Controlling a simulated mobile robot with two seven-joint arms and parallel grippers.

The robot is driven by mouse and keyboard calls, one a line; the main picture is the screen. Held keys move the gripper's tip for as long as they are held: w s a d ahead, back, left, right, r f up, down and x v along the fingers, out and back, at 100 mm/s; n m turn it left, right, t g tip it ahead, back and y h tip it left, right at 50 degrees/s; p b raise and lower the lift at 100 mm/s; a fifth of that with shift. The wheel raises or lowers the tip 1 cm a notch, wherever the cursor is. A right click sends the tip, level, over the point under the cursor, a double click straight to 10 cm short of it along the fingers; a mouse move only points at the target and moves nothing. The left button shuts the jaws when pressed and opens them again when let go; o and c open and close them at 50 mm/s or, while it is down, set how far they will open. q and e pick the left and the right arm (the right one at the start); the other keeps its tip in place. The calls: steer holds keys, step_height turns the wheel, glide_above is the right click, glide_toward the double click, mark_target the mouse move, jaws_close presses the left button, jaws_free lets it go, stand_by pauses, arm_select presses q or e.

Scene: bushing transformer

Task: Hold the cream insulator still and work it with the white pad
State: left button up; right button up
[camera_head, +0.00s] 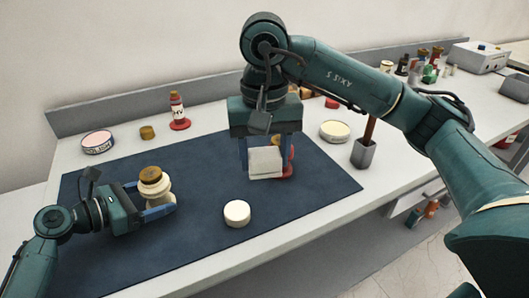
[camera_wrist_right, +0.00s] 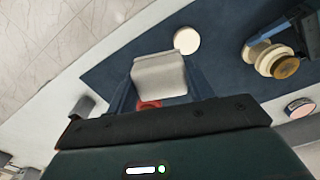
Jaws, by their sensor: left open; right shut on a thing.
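The cream insulator (camera_head: 153,188) with a brown top stands upright on the dark mat at the left. It also shows in the right wrist view (camera_wrist_right: 262,60). My left gripper (camera_head: 154,199) is open, with its blue fingers around the insulator low down; whether they touch it I cannot tell. The white pad (camera_head: 265,161) is a pale block between the fingers of my right gripper (camera_head: 267,158), which is shut on it. The pad is held over the mat, right of the insulator and apart from it; it fills the middle of the right wrist view (camera_wrist_right: 159,76).
A cream round piece (camera_head: 237,212) lies on the dark mat (camera_head: 300,205) between the grippers. A red item (camera_head: 289,168) is partly hidden behind the pad. A polish tin (camera_head: 97,142), a brown cap, a bottle (camera_head: 177,108), a cream tin (camera_head: 334,131) and a grey holder (camera_head: 363,153) stand around the mat.

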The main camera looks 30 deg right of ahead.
arm_select(q)
steer(key=c, duration=1)
stand_by(0.8)
